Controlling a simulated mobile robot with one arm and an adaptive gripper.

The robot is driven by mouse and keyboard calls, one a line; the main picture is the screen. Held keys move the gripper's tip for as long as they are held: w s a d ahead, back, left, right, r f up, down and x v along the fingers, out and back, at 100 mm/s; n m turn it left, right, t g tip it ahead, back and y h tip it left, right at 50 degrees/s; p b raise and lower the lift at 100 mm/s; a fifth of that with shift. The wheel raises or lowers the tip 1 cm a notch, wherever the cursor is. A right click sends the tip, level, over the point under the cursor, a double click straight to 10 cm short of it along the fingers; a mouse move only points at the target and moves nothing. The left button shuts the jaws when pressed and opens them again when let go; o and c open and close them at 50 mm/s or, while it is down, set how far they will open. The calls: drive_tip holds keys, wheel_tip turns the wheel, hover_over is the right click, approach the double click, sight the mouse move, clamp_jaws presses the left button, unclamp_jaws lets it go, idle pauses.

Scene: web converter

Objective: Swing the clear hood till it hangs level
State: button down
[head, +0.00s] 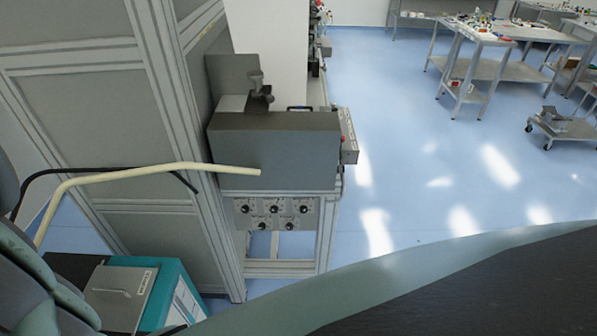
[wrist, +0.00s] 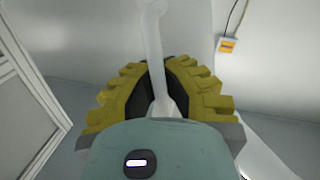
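My gripper (wrist: 160,78) shows in the wrist view, with yellow ridged fingers and dark inner sides curving up on both sides. A pale, partly see-through bar (wrist: 153,40) runs down between the fingers towards the teal palm. I cannot tell whether the fingers press on the bar or only stand around it, nor whether the bar belongs to the clear hood. No clear hood can be made out for certain in the head view, so its tilt cannot be judged. My gripper is not in the head view.
In the head view a grey machine box (head: 275,150) stands on a metal frame beside tall grey panels (head: 85,90). A cream bent tube (head: 150,171) reaches across in front of it. A teal unit (head: 130,290) stands below. Open blue floor (head: 410,130) lies right, with steel tables (head: 505,70) beyond.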

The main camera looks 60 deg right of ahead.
drive_tip(key=shift+s+f+b, duration=0.15)
drive_tip(key=shift+f+b, duration=0.1)
drive_tip(key=shift+b, duration=0.7)
drive_tip(key=shift+s+a+f+m+b, duration=0.1)
drive_tip(key=shift+m+b, duration=0.3)
drive_tip(key=shift+b, duration=0.15)
drive_tip(key=s+a+m+b, duration=0.1)
drive_tip(key=b, duration=0.2)
drive_tip(key=shift+a+m, duration=0.1)
drive_tip(key=shift+m, duration=0.3)
drive_tip(key=c, duration=1.7)
unclamp_jaws()
drive_tip(key=o, duration=0.7)
